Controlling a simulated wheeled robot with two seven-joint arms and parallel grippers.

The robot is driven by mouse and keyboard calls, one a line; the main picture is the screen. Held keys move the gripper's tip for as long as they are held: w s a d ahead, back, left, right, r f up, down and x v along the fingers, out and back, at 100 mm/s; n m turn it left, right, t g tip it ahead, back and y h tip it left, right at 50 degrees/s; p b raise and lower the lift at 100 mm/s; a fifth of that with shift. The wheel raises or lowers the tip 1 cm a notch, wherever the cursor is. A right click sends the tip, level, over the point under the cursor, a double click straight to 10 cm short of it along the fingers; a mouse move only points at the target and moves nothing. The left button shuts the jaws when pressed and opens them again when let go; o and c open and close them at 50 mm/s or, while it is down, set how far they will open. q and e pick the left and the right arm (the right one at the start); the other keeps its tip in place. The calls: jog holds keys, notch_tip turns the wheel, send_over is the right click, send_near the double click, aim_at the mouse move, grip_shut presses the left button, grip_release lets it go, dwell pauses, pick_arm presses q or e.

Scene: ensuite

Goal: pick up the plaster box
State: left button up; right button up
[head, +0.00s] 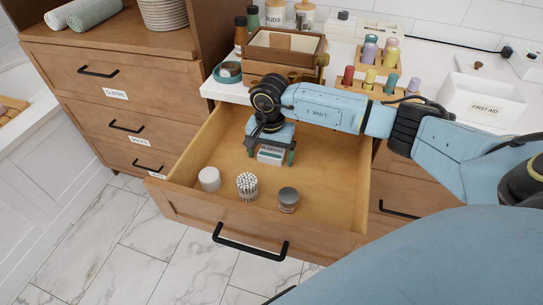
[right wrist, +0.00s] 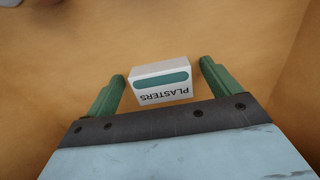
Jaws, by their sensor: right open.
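The plaster box (head: 270,156) is a small white box with a teal band and the word PLASTERS. It lies on the floor of the open wooden drawer (head: 330,170). In the right wrist view the box (right wrist: 160,84) sits between the two green fingers, with a gap on each side. My right gripper (head: 271,154) is open and reaches down into the drawer over the box; it also shows in the right wrist view (right wrist: 161,88). The gripper hides the back of the box in the head view. My left gripper is not in view.
A white round container (head: 209,179), a jar of cotton swabs (head: 247,186) and a grey-lidded jar (head: 288,199) stand near the drawer's front. The drawer's right side is clear.

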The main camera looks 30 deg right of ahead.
jog(key=shift+c, duration=0.3)
jog(key=c, duration=1)
jog(key=shift+r, duration=0.1)
